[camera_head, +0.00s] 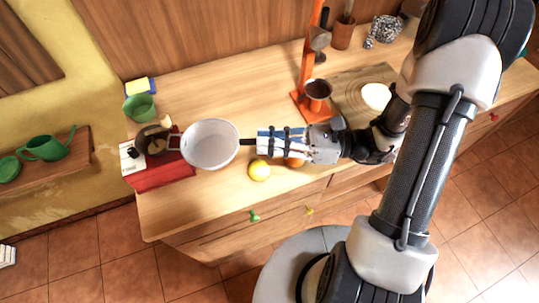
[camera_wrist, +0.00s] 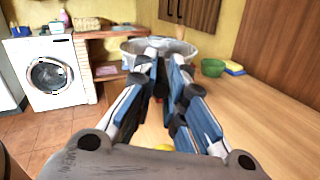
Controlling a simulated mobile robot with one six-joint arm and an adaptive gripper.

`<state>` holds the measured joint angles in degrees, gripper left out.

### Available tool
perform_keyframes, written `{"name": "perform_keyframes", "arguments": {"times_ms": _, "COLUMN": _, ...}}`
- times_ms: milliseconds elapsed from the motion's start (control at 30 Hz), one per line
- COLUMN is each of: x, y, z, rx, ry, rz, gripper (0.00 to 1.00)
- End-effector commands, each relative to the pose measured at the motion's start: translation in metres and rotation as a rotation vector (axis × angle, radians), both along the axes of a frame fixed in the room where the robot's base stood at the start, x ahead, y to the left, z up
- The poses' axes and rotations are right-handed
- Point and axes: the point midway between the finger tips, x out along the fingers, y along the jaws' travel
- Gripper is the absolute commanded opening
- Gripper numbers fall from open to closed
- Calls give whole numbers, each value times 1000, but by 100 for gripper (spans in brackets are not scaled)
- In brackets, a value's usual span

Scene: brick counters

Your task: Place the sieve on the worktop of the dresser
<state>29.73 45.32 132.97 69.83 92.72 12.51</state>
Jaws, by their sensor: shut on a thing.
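The sieve (camera_head: 210,144), a pale round bowl with a dark handle, is over the left part of the dresser's wooden worktop (camera_head: 205,203). My gripper (camera_head: 250,142) is shut on its handle from the right. In the wrist view the sieve's rim (camera_wrist: 185,46) shows beyond my fingertips (camera_wrist: 166,58), which hide part of it. The bowl looks upright and close to the worktop. I cannot tell whether it touches the surface.
A green bowl (camera_head: 140,107) and sponge (camera_head: 141,86) are behind. A yellow lemon (camera_head: 260,170) lies near the front. An orange stand (camera_head: 307,70) is at right.

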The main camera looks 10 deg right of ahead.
Motion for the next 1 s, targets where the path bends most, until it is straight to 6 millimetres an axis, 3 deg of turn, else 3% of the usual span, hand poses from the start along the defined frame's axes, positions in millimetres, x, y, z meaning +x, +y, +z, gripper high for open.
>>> {"name": "perform_keyframes", "arguments": {"times_ms": 167, "x": 0, "y": 0, "z": -12, "rx": 1, "ry": 0, "rz": 0, "gripper": 0}}
{"name": "perform_keyframes", "arguments": {"times_ms": 433, "x": 0, "y": 0, "z": -50, "rx": 0, "ry": 1, "rz": 0, "gripper": 0}}
{"name": "perform_keyframes", "arguments": {"times_ms": 1000, "x": 0, "y": 0, "z": -58, "rx": 0, "ry": -1, "rz": 0, "gripper": 0}}
